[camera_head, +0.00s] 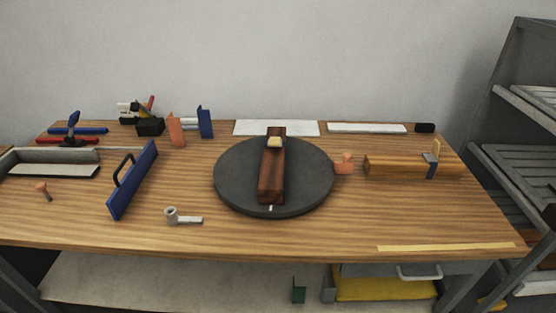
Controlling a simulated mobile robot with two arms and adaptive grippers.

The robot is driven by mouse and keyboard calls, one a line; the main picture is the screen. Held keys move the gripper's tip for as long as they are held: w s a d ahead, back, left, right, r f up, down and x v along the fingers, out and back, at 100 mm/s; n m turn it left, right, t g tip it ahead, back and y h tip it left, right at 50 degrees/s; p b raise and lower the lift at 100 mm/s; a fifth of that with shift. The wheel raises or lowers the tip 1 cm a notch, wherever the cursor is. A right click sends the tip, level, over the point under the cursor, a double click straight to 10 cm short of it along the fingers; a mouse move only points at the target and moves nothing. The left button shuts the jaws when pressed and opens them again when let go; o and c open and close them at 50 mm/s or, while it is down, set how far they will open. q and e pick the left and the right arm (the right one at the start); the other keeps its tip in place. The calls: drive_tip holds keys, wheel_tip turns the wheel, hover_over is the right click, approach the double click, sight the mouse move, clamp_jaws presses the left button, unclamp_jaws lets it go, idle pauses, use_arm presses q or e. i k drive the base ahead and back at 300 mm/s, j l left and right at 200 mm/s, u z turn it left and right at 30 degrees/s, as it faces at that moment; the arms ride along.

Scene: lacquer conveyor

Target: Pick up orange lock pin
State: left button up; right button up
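A small orange pin (42,188) with a wide head and a thin stem lies on the wooden table at the far left, just in front of a grey tray. It looks like the orange lock pin. Another orange piece (344,164), blocky with a small knob, sits against the right rim of the dark round turntable (232,180). A dark reddish-brown wooden bar (271,178) with a pale block on it lies across the turntable. Neither of my grippers is in view.
A blue board with a black handle (133,181) stands right of the pin. The grey tray (15,156) is behind it. A grey metal fitting (185,218) lies near the front edge. A clamped wooden block (400,166) is at right. The front left tabletop is clear.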

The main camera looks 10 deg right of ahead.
sight(41, 186)
drive_tip(key=j+u, duration=0.1)
drive_tip(key=u, duration=0.3)
drive_tip(key=j+u, duration=0.1)
drive_tip(key=u, duration=0.35)
drive_tip(key=j+u, duration=0.1)
drive_tip(key=u, duration=0.3)
